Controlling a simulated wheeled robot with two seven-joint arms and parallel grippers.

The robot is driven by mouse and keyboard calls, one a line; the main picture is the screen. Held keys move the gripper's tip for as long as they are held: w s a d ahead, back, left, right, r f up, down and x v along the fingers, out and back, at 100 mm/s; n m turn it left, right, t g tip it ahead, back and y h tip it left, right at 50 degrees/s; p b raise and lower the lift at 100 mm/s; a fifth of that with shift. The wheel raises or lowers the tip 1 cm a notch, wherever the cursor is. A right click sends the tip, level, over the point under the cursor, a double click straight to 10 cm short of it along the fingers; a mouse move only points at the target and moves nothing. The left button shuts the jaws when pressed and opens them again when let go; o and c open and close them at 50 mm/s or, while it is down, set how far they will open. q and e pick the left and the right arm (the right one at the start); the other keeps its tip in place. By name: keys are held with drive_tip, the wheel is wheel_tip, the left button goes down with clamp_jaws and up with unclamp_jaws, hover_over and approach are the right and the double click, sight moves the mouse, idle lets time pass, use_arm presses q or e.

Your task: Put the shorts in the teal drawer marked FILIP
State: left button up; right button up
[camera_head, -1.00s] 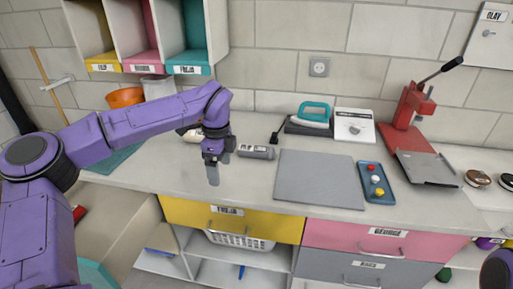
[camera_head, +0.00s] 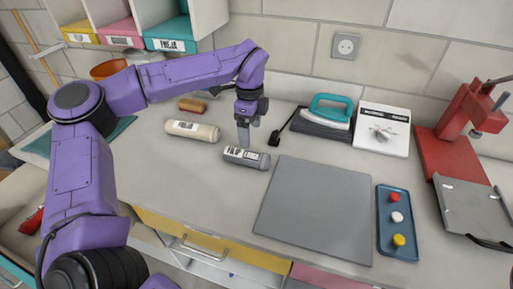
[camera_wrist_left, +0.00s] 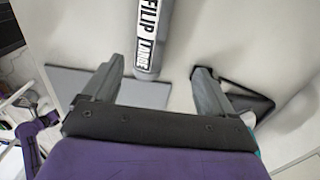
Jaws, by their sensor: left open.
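I see nothing I can clearly recognise as shorts. A grey tube-shaped bottle (camera_head: 247,157) lies on the worktop; its label reads FILIP LARGE in the left wrist view (camera_wrist_left: 148,40). My left gripper (camera_head: 243,138) is open and empty, pointing down just behind the bottle. In the left wrist view, the bottle's end shows between and beyond the open fingers (camera_wrist_left: 158,78). A teal edge (camera_head: 14,272) shows at the bottom left corner, with no readable mark, so I cannot tell if it is the FILIP drawer. My right gripper is out of view.
A cream bottle (camera_head: 192,131) lies left of my gripper. A grey board (camera_head: 316,208), a blue tray (camera_head: 398,225), a teal iron (camera_head: 331,110) and a red press (camera_head: 462,155) occupy the right. A teal cubby (camera_head: 172,35) marked FREJA hangs above. The front left worktop is clear.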

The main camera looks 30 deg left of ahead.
sight(247, 151)
use_arm(q)
drive_tip(key=f, duration=0.1)
drive_tip(key=s+f, duration=0.1)
drive_tip(key=f, duration=0.1)
drive_tip(key=shift+s+a+f+p, duration=0.2)
drive_tip(key=shift+s+p, duration=0.2)
drive_tip(key=f+p, duration=0.1)
drive_tip(key=f, duration=0.3)
drive_tip(key=shift+w+f+p, duration=0.2)
drive_tip(key=shift+f+p, duration=0.1)
drive_tip(key=shift+p, duration=0.05)
drive_tip(key=shift+s+f, duration=0.15)
drive_tip(key=shift+f, duration=0.25)
drive_tip(key=c, duration=1.3)
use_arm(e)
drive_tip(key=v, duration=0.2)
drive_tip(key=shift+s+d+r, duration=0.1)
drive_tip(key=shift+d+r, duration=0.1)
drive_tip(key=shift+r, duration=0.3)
